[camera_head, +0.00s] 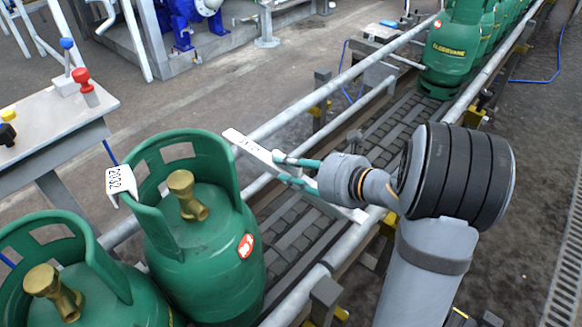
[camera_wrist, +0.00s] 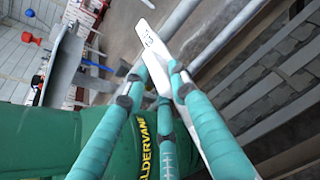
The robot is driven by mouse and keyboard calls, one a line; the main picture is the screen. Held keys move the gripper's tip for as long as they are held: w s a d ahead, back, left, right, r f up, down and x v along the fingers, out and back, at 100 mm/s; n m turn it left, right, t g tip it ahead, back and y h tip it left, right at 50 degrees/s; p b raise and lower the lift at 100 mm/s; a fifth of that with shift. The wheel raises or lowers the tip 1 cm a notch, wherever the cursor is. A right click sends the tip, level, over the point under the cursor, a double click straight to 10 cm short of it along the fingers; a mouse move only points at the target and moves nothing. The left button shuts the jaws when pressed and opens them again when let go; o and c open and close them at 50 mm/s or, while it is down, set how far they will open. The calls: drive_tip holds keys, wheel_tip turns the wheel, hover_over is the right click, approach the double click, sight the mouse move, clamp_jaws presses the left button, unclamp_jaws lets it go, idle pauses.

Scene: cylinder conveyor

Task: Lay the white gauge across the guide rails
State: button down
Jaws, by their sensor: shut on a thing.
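The white gauge (camera_head: 248,146) is a long flat bar with dark markings near its far-left end. In the head view it slants over the conveyor, its left end by the left guide rail (camera_head: 345,78) and its lower right end by the right guide rail (camera_head: 345,250). I cannot tell whether it touches either rail. My gripper (camera_head: 279,168) is shut on the gauge near its middle. In the wrist view the teal fingers (camera_wrist: 165,85) close around the gauge (camera_wrist: 150,42). Part of the gauge is hidden behind the fingers.
A green gas cylinder (camera_head: 205,250) stands just left of the gauge, with a white tag (camera_head: 121,181) on its collar. Another cylinder (camera_head: 95,300) is at lower left. More cylinders (camera_head: 452,50) stand at the far end. The belt (camera_head: 385,130) between is clear. A button console (camera_head: 50,125) is at left.

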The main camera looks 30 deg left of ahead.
sight(291, 187)
drive_tip(key=shift+f+b, duration=2.25)
drive_tip(key=shift+b, duration=0.45)
drive_tip(key=c, duration=1.3)
unclamp_jaws()
drive_tip(key=shift+c, duration=0.2)
drive_tip(key=v, duration=1.2)
drive_tip(key=shift+s, duration=0.1)
